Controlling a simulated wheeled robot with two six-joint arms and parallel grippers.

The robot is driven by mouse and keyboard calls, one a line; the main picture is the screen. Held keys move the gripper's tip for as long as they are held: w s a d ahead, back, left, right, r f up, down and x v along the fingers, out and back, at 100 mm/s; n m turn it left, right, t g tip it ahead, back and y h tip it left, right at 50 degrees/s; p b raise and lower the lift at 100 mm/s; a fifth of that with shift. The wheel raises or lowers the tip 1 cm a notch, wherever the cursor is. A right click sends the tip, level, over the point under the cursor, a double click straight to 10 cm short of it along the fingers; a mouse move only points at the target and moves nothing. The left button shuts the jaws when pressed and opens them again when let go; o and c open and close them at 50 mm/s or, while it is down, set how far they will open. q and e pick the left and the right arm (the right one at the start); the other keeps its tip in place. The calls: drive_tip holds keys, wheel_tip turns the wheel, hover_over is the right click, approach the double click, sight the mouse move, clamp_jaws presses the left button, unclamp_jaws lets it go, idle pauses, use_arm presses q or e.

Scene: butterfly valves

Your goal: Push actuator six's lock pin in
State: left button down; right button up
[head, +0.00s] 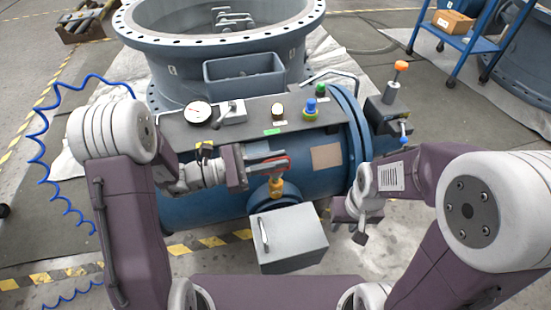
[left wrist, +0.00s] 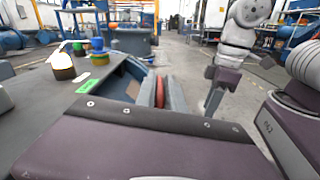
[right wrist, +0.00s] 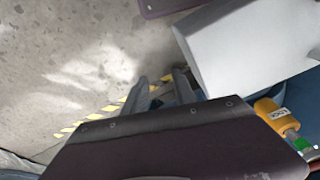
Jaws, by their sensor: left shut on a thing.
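Actuator six appears to be the blue cylinder (head: 215,208) with a dark top panel. No lock pin is clearly labelled; an orange-topped post (head: 400,67) and a blue ball knob (head: 403,141) stand at its right end. My left gripper (head: 268,165) is shut on a red lever handle (head: 283,162), also between the fingers in the left wrist view (left wrist: 160,92). Below the handle is a yellow valve body (head: 277,188), also in the right wrist view (right wrist: 270,112). My right gripper (head: 360,226) is open and empty, right of the grey box and below the cylinder's right end.
A grey box (head: 290,238) with a handle sits in front of the cylinder. A large flanged ring (head: 215,50) stands behind.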

use_arm(q)
drive_tip(key=shift+w, duration=0.1)
idle(0.3)
wheel_tip(320, 180, down, 4)
drive_tip(key=shift+a+f+b, duration=0.1)
drive_tip(key=shift+b, duration=1)
drive_tip(key=c, duration=1.5)
unclamp_jaws()
